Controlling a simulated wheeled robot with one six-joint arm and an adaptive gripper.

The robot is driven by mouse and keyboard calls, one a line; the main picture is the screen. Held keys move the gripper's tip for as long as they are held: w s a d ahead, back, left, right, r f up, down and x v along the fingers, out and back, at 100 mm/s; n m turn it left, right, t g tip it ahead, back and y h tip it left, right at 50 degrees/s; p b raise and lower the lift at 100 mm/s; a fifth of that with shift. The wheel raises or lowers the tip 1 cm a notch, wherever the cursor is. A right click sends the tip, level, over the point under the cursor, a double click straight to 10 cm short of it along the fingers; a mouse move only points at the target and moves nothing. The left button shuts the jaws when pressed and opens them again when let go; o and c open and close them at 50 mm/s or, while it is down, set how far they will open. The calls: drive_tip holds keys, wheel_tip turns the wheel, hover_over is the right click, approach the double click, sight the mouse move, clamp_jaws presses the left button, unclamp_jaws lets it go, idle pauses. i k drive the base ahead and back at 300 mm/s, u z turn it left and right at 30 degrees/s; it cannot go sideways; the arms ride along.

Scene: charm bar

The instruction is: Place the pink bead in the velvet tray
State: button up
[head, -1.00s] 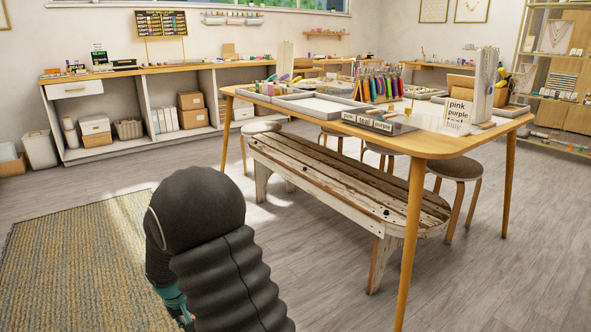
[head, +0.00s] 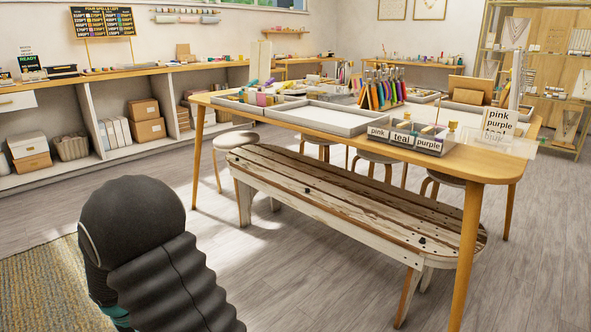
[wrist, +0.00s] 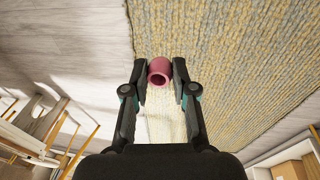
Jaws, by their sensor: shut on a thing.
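In the wrist view my gripper (wrist: 160,76) is shut on the pink bead (wrist: 160,67), a short hollow cylinder held between the two fingertips, above the rug. In the head view only my dark arm shows at the lower left; the gripper and bead are hidden there. A shallow grey-rimmed tray (head: 317,122) lies on the wooden table (head: 270,115), with another tray (head: 248,104) holding colourful items to its left. I cannot tell which of these is the velvet tray.
A worn white bench (head: 340,197) stands between me and the table. Stools (head: 236,140) stand around the table. A divided box (head: 406,140) labelled pink, teal and purple sits near the table's front edge. A woven rug (head: 45,290) and open grey floor lie around me.

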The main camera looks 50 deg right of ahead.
sight(325, 115)
drive_tip(key=i, duration=1.1)
drive_tip(key=z, duration=1.5)
